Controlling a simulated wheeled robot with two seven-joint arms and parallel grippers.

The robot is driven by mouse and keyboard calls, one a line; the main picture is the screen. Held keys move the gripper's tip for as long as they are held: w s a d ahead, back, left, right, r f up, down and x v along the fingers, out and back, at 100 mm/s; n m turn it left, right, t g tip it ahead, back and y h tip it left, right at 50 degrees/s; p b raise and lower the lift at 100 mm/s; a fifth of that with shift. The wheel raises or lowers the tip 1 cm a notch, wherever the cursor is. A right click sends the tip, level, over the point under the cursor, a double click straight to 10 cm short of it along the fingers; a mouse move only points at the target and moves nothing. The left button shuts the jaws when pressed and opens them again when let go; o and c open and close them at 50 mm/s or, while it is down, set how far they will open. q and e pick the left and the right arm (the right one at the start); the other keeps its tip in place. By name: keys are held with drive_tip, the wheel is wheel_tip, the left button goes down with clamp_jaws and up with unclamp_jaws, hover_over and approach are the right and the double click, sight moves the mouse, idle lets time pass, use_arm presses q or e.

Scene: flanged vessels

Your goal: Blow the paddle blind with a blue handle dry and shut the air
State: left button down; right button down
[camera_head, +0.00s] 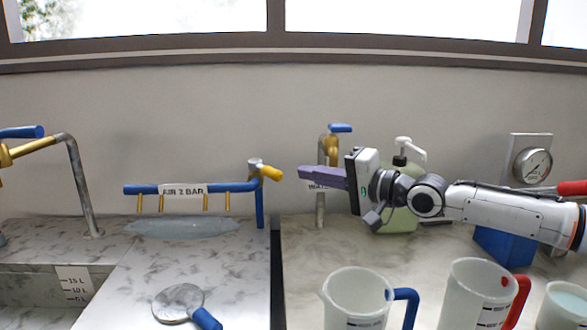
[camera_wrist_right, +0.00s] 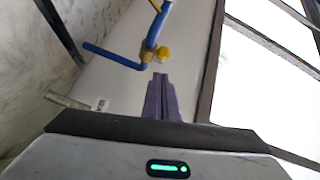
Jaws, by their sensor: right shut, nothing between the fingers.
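The paddle blind (camera_head: 180,302), a round grey disc with a blue handle (camera_head: 207,319), lies on the left worktop near the bottom of the head view. Behind it a blue air pipe (camera_head: 225,188) with several brass nozzles carries an "AIR 2 BAR" label. Its valve with a yellow handle (camera_head: 270,172) is at the pipe's right end; the yellow handle (camera_wrist_right: 163,53) also shows in the right wrist view. My right gripper (camera_head: 302,173) is shut and empty, its purple fingers pointing left, apart from and to the right of the valve. My left gripper is not in view.
A water tap with a blue lever (camera_head: 340,128) stands behind my right gripper. A blue-handled jug (camera_head: 357,296) and a red-handled jug (camera_head: 478,290) stand front right. A wet patch (camera_head: 183,228) lies under the nozzles. A sink with level marks (camera_head: 73,284) is at left.

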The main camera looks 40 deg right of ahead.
sight(267, 171)
drive_tip(key=p+x, duration=0.2)
drive_tip(key=x, duration=0.3)
idle(0.3)
